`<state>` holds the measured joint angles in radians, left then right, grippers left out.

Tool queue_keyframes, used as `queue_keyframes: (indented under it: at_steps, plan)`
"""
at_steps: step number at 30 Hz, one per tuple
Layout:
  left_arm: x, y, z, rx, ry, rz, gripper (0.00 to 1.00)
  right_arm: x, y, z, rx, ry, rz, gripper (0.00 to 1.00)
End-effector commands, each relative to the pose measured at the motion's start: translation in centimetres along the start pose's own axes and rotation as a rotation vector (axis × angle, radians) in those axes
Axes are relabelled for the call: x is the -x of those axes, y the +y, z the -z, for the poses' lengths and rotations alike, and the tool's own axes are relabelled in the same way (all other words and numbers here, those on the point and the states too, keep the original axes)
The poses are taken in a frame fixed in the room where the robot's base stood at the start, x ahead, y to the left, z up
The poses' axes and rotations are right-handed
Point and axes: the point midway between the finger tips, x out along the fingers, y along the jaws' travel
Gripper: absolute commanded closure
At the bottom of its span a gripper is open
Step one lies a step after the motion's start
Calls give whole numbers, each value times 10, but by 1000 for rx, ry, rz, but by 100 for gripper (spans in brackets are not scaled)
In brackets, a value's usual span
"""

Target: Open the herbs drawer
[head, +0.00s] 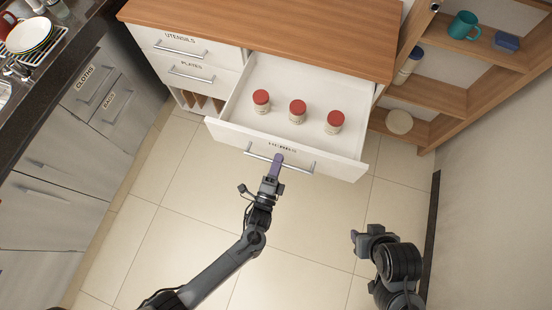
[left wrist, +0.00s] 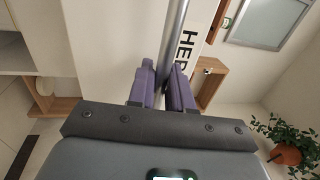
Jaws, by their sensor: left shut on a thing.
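The herbs drawer (head: 222,131) is pulled out from the wooden-topped cabinet, with its inside in view. Three jars with red lids, a left jar (head: 262,103), a middle jar (head: 297,113) and a right jar (head: 334,123), stand upright in it. In the left wrist view the bar (left wrist: 174,40) passes between the purple fingers (left wrist: 162,90), beside a partly hidden label. My right gripper (head: 356,238) is low at the right, away from the drawer; its finger gap is unclear.
The utensils drawer (head: 165,40) and plates drawer (head: 170,66) are shut at the left of the cabinet. A wooden shelf (head: 452,97) with a teal mug (head: 463,25) stands at the right. The tiled floor (head: 190,215) before the drawer is clear.

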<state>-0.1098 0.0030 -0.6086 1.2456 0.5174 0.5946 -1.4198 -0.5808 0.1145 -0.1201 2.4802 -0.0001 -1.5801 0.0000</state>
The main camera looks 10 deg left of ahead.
Motion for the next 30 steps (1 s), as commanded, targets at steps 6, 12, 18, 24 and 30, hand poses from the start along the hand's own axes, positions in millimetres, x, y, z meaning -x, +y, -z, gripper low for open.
queue_keyframes:
  at_steps: [6,12,18,24,30]
  plan:
    - [-1,-1,0,0,0,2,70,0,0,0,0,-1,0,57]
    - [0,0,0,0,0,1,65,0,1,0,3,-1,-3,57]
    - [3,0,0,0,0,0,65,0,2,0,9,-2,-7,57]
    - [25,0,0,1,1,-3,65,3,2,0,9,-2,-7,57]
    - [60,0,0,0,1,-3,65,6,2,2,8,-1,-7,57]
